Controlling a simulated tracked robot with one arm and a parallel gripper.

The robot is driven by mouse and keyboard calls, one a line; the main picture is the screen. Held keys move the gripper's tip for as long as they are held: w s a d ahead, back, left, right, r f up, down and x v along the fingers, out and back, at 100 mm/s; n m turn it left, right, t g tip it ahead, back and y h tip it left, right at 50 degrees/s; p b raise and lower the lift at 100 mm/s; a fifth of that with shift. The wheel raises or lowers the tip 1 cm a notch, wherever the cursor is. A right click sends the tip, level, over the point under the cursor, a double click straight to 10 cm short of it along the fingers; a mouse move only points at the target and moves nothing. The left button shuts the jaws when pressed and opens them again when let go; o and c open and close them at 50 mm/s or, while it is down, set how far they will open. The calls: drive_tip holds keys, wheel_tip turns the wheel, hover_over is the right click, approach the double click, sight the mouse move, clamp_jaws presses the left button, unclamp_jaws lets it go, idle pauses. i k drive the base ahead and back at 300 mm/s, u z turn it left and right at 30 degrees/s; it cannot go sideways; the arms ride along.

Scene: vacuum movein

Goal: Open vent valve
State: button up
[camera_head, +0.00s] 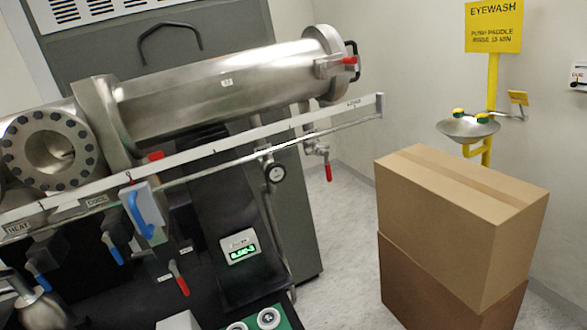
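My gripper is not clearly visible in this view. No readable label marks the vent valve, so I cannot tell which valve it is. One valve with a red lever (328,171) hangs down at the right end of the pipework, beside a round gauge (275,173). Another red lever (180,284) hangs lower left, below the long rail. A large blue handle (143,215) hangs at the left, with smaller blue levers (113,250) beside it. A red-tipped clamp (350,60) is on the end of the steel chamber (220,85).
A long labelled rail (215,148) crosses in front of the chamber. Stacked cardboard boxes (455,220) stand at the right. Behind them are an eyewash basin (468,128) and a yellow sign (493,27). Bare floor (335,245) shows between the boxes and the grey cabinet.

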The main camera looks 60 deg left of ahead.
sight(324, 153)
drive_tip(key=u, duration=0.6)
drive_tip(key=k, duration=0.55)
drive_tip(key=u, duration=0.65)
drive_tip(key=i, duration=0.5)
drive_tip(key=z, duration=0.75)
drive_tip(key=i, duration=1.05)
drive_tip(key=u, duration=0.05)
